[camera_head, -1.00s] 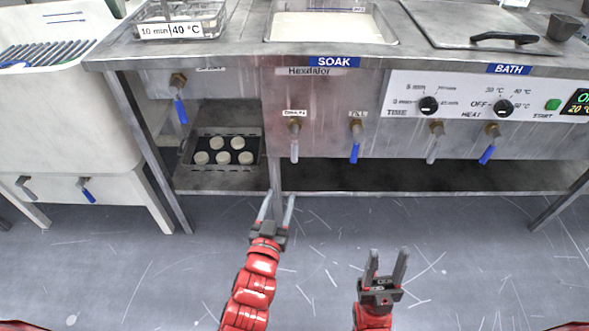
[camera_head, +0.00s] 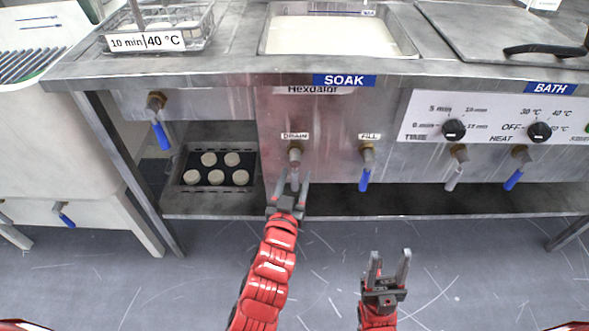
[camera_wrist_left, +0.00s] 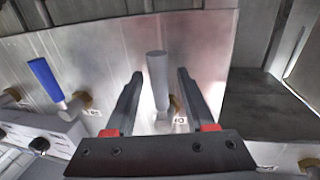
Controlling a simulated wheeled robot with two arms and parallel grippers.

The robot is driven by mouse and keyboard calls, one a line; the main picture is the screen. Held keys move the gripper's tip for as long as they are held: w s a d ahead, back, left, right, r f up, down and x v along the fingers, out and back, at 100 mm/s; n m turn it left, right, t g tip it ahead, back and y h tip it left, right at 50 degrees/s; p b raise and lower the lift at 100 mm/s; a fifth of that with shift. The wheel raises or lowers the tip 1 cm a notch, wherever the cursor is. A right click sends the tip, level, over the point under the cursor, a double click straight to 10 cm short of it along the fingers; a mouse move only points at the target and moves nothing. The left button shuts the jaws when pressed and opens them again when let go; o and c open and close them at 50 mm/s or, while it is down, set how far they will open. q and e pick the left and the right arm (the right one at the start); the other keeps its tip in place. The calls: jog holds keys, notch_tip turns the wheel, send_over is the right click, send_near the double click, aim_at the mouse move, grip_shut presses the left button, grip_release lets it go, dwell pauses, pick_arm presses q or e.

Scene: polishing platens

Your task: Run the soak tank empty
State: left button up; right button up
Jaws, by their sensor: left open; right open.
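The soak tank (camera_head: 268,48) is sunk in the steel counter under the SOAK label and holds milky liquid. Below it, on the front panel, is the DRAIN valve with a grey lever (camera_head: 295,174) pointing down. The blue-levered FILL valve (camera_head: 365,179) is to its right, also pointing down. My left gripper (camera_head: 291,190) is open at the drain lever. In the left wrist view the grey lever (camera_wrist_left: 157,80) stands between the open fingers, with a visible gap on each side. My right gripper (camera_head: 388,270) is open and empty, low in front of the counter.
A rack of pale discs (camera_head: 214,177) sits on the lower shelf. A wire basket (camera_head: 165,28) stands on the counter. Another blue-levered valve (camera_head: 160,133) is at left. The bath has a lid (camera_head: 490,30), dials and two valves at right. The floor is clear.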

pick_arm(q)
jog(key=shift+w, duration=0.15)
grip_shut()
dwell(1.4)
